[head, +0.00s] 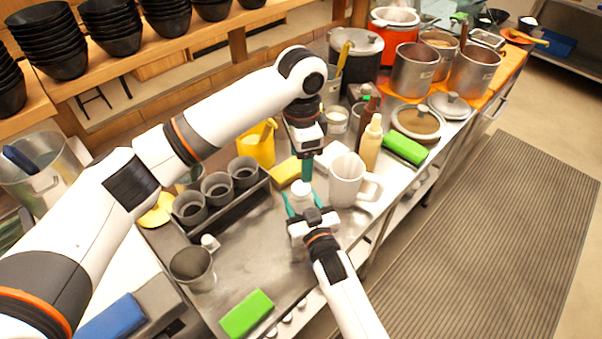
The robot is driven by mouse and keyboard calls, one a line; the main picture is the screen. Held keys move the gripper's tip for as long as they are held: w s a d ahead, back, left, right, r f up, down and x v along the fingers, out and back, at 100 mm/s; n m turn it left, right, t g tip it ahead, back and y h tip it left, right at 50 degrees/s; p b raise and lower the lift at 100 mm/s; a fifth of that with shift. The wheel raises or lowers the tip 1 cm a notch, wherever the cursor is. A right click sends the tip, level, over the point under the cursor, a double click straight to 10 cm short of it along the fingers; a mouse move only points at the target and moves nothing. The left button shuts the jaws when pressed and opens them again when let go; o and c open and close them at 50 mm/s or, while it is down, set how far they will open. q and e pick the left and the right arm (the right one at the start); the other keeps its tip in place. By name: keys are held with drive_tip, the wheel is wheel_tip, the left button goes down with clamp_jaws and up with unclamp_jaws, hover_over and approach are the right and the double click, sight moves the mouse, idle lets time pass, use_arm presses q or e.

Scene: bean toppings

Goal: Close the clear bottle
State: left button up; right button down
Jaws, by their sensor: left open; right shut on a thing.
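The clear bottle (301,188) shows as a small pale, whitish top between the teal fingers of my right gripper (303,205). That gripper is shut on it from the front, near the counter's front edge. The gripper hides most of the bottle, so I cannot tell whether a cap sits on it. My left gripper (307,168) points down just above the bottle top. Its jaws are open but seen edge-on, and I see nothing held in them.
A white pitcher (346,180) stands close at the right. A rack with grey cups (217,188) and a yellow jug (257,143) stand left and behind. Sauce bottles (370,144) stand behind the pitcher. A green sponge (246,314) lies at the front; bare steel counter (245,265) lies left of the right gripper.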

use_arm(q)
wheel_tip(320, 180, up, 4)
drive_tip(key=shift+f, duration=0.1)
use_arm(e)
drive_tip(key=c, duration=0.5)
unclamp_jaws()
drive_tip(key=shift+s, duration=0.1)
drive_tip(key=shift+s+d+f, duration=0.1)
drive_tip(key=shift+s+d, duration=0.1)
drive_tip(key=shift+s, duration=0.1)
use_arm(q)
drive_tip(key=shift+f+b, duration=0.9)
drive_tip(key=shift+b, duration=0.05)
use_arm(e)
drive_tip(key=v, duration=1.1)
use_arm(q)
drive_tip(key=shift+s+f, duration=0.1)
use_arm(e)
drive_tip(key=shift+s, duration=0.15)
